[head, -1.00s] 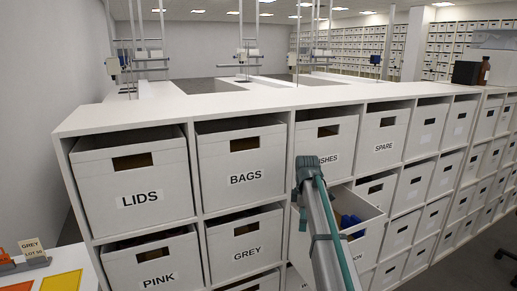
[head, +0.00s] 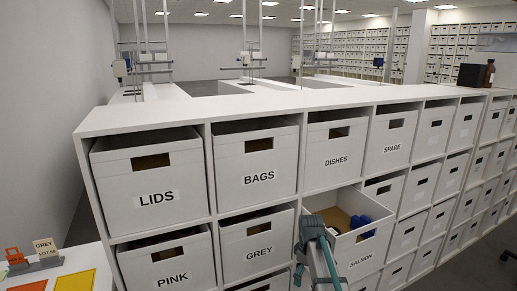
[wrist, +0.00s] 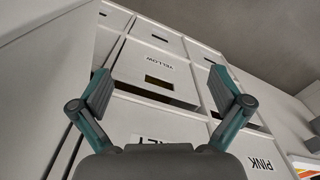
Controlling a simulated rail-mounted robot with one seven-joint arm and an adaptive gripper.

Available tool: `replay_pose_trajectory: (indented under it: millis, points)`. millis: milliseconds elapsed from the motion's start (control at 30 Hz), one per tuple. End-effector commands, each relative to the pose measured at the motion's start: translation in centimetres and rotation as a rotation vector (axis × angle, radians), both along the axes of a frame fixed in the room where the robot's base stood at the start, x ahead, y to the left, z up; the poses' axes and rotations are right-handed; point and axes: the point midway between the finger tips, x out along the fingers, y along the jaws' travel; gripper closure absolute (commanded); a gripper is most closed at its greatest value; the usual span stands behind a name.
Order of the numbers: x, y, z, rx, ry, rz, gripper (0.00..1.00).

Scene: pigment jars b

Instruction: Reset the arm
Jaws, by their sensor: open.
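My gripper (wrist: 161,88) shows in the wrist view with its two fingers spread wide and nothing between them. In the head view a grey and teal part of my arm (head: 314,236) stands in front of the shelving, beside the pulled-out SALMON bin (head: 362,252).
The SALMON bin sticks out of the shelf with blue items (head: 358,222) inside. LIDS (head: 150,185), BAGS (head: 256,165), DISHES (head: 335,150) and GREY (head: 258,245) bins sit in the shelving. A table (head: 85,262) with coloured cards and a GREY lot sign is at lower left.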

Motion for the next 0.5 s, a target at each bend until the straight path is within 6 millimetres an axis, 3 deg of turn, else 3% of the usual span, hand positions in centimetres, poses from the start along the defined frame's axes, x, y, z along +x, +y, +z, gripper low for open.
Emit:
replay_pose_trajectory:
  millis: [33, 200, 300, 500]
  points:
    - [-3.0, 0.0, -2.4, -0.001, 0.007, -0.073, 0.0]
    - [-10.1, -0.1, -9.3, -0.001, 0.005, -0.378, 0.0]
    - [-13.8, -0.1, -12.1, 0.0, 0.004, -0.536, 0.0]
    - [-20.0, -0.1, -15.8, 0.0, 0.001, -0.794, 0.0]
